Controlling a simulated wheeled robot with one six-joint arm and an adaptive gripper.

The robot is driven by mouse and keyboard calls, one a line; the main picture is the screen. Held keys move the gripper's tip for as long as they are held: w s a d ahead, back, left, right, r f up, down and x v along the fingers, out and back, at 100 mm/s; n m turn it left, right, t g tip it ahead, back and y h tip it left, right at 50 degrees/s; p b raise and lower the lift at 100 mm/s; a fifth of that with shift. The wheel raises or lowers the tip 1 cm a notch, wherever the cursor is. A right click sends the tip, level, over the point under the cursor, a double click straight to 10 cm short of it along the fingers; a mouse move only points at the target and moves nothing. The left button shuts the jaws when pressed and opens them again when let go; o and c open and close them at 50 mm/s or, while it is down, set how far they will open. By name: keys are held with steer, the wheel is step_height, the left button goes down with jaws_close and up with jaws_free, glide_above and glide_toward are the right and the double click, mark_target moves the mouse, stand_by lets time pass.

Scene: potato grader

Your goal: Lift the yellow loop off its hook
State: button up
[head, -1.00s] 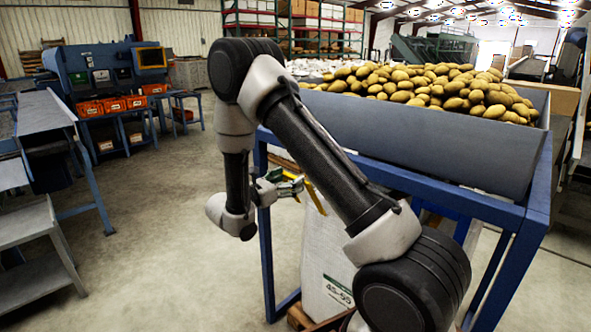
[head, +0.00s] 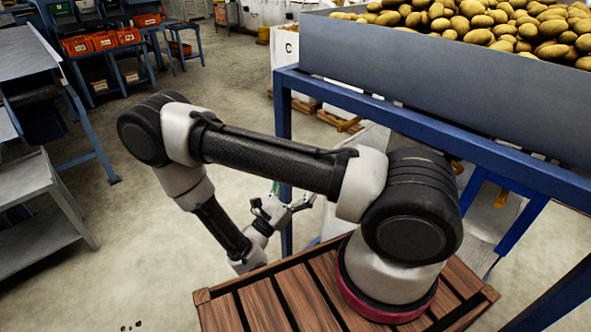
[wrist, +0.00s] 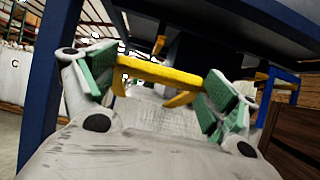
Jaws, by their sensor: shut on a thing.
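In the wrist view, my gripper (wrist: 162,88) has its green-padded fingers on both sides of a yellow loop (wrist: 165,72). The loop is a flat yellow strap that spans from one pad to the other. In the head view, my gripper (head: 287,203) is small, beside the blue frame's near leg; the loop in it cannot be made out there. I cannot make out the hook or tell whether the loop still touches it. Pale bag material (wrist: 150,92) shows behind the loop.
The blue frame (head: 283,120) with its potato-filled grey hopper (head: 420,85) stands right of my gripper. Another yellow strap (wrist: 284,82) shows at the right in the wrist view. A grey shelf cart (head: 45,225) stands at left. Open floor (head: 200,110) lies between.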

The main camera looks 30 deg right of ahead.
steer(key=shift+d+f, duration=0.3)
steer(key=shift+f, duration=0.3)
steer(key=shift+c, duration=0.2)
steer(key=o, duration=1.2)
steer(key=shift+o, duration=0.6)
steer(key=shift+w+d, duration=0.1)
steer(key=shift+d, duration=0.05)
steer(key=v, duration=1.2)
